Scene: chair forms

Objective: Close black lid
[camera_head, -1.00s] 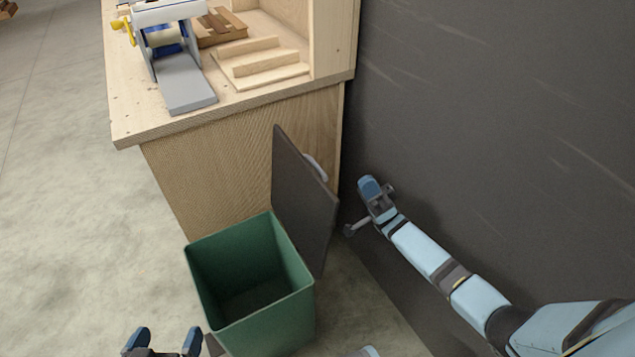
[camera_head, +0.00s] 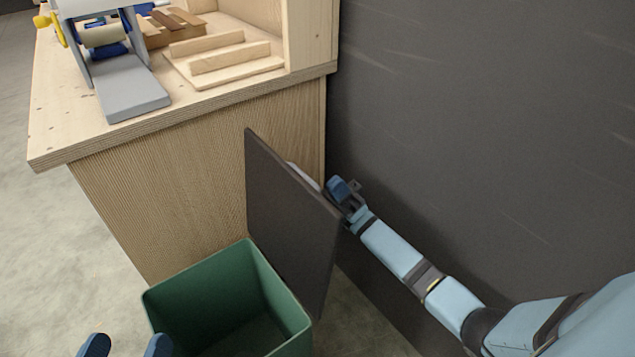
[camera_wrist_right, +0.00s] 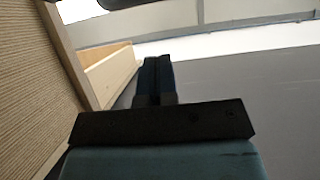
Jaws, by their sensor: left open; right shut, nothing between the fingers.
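The black lid (camera_head: 285,215) stands open and nearly upright on the right side of the green bin (camera_head: 230,300). A light handle (camera_head: 303,177) shows at the lid's far side, partly hidden. My right gripper (camera_head: 340,188) is shut and empty, behind the lid's right edge, close to the handle; I cannot tell whether it touches the lid. Its shut fingers (camera_wrist_right: 157,80) also show in the right wrist view. My left gripper (camera_head: 126,346) is open and empty at the bottom edge, left of the bin, with only its fingertips in view.
A wooden workbench (camera_head: 190,190) stands behind the bin and lid, with a grey device (camera_head: 130,95) and wooden pieces (camera_head: 225,58) on top. A dark wall (camera_head: 480,130) bounds the right side. Open concrete floor (camera_head: 95,240) lies to the left.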

